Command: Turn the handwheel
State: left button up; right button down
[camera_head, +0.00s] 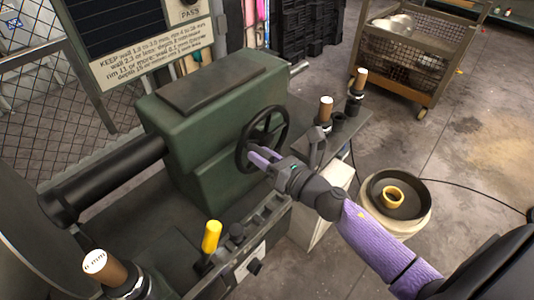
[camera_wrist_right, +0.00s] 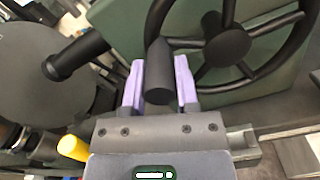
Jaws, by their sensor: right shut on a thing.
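The black spoked handwheel (camera_head: 281,125) is on the right face of the green lathe headstock (camera_head: 215,105). In the right wrist view the handwheel (camera_wrist_right: 228,45) fills the upper right, with its hub and spokes showing. A dark cylindrical crank handle (camera_wrist_right: 162,78) stands out from its rim. My right gripper (camera_head: 258,156) reaches in from the lower right to the wheel's lower side. Its purple fingers (camera_wrist_right: 160,70) are on either side of the handle and shut on it. In the head view the fingers hide the handle. My left gripper is not in view.
A yellow-handled lever (camera_head: 211,237) and a wooden-topped knob (camera_head: 100,265) stand at the front. More wooden-topped tools (camera_head: 326,110) stand behind my right arm. A pale round stand with a dark bowl (camera_head: 410,205) is to the right. A wire cart (camera_head: 400,70) stands farther back.

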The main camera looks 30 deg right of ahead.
jog(key=shift+s+a+f+n+b, duration=0.1)
jog(key=shift+a+f+n+b, duration=0.15)
jog(key=shift+f+n+b, duration=0.6)
jog(key=f+n+b, duration=0.2)
jog(key=n, duration=0.1)
jog(key=f+n+b, duration=0.1)
jog(key=n+b, duration=0.1)
jog(key=shift+s+a, duration=0.1)
jog(key=shift+a, duration=0.15)
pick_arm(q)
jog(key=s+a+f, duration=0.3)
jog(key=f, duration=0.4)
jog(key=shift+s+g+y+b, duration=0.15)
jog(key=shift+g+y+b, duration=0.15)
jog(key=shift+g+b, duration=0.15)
pick_arm(e)
jog(key=shift+f+n, duration=0.3)
jog(key=shift+n, duration=0.25)
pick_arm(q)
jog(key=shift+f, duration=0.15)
pick_arm(e)
jog(key=shift+s+f, duration=0.1)
jog(key=shift+f, duration=0.05)
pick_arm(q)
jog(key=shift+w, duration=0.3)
pick_arm(e)
jog(key=shift+c, duration=1.8)
grip_release()
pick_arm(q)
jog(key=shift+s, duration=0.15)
